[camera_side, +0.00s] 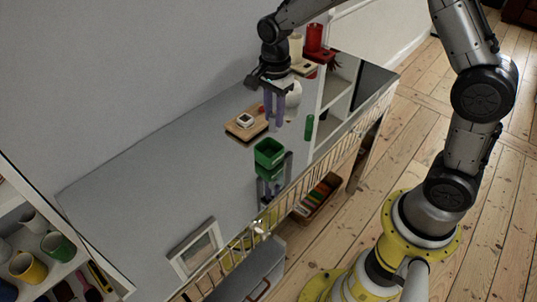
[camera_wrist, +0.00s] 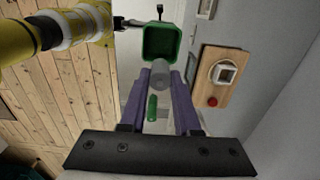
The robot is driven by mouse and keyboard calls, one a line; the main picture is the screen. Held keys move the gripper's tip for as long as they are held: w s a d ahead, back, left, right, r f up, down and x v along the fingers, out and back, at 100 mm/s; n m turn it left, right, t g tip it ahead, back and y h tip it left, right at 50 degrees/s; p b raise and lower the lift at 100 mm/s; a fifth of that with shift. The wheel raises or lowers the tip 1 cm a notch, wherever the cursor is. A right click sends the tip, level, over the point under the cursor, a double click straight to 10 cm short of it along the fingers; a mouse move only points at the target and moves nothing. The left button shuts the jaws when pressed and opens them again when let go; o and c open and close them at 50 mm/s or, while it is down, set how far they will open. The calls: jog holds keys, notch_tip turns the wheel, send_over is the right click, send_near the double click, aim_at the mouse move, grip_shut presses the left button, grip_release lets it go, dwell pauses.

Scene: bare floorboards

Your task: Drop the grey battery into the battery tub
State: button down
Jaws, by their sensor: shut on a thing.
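My gripper (camera_side: 274,121) has purple fingers pointing down, above the grey surface and behind the green tub in the side view. In the wrist view my gripper (camera_wrist: 160,76) is shut on the grey battery (camera_wrist: 160,79), a pale grey cylinder between the fingertips. I cannot make out the battery in the side view. The open green battery tub (camera_side: 263,158) stands near the front edge of the surface. In the wrist view the tub (camera_wrist: 147,46) lies just beyond the battery, which looks apart from it.
A green cylinder (camera_side: 309,127) stands right of the gripper. A wooden board (camera_side: 236,131) with a white-framed part and a red button is at left. A white rounded object (camera_side: 293,98) is close behind the fingers.

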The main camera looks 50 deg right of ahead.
jog(key=shift+f, duration=0.75)
jog(key=c, duration=0.5)
grip_release()
jog(key=shift+c, duration=0.2)
notch_tip(320, 180, up, 14)
